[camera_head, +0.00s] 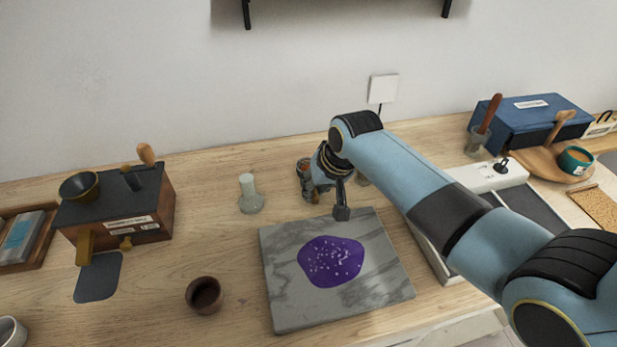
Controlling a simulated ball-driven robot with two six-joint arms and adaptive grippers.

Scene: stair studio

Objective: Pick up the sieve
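I cannot make out a sieve for certain. A dark bowl with a gold rim (80,185) sits on top of the wooden grinder box at the left; I cannot tell whether it is a sieve or a hopper. My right gripper (341,212) points down at the far edge of the grey marble slab (290,300). Its fingers are small and seen edge-on, so their opening is unclear, and no held thing shows. A small jar with reddish contents (304,168) stands partly hidden behind the gripper. My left gripper is out of view.
A purple speckled patch (331,261) lies on the slab. A dark brown cup (204,295) and a pale glass vessel (250,196) stand left of it. A blue box (530,122) stands at the back right. My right arm covers much of the right side.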

